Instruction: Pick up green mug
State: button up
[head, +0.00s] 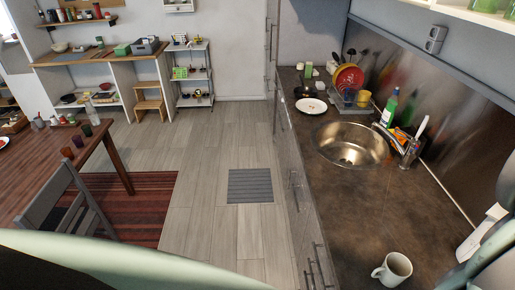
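A mug (395,268) stands upright on the dark counter at the bottom right, near the counter's front edge. It looks pale off-white rather than clearly green, and its handle points left. Several small cups stand on the wooden table at the left; one of them, a dark cup (87,130), is too small for me to tell its colour surely. A small green container (308,70) stands at the far end of the counter. My gripper's fingers do not show in the head view, and nothing is seen touching the mug.
The counter (345,225) is clear between the mug and the sink (352,145). A dish rack, a yellow cup (364,98) and a green bottle (390,107) stand beyond or beside the sink. A chair (70,200) and table (40,165) stand left; the floor between is open.

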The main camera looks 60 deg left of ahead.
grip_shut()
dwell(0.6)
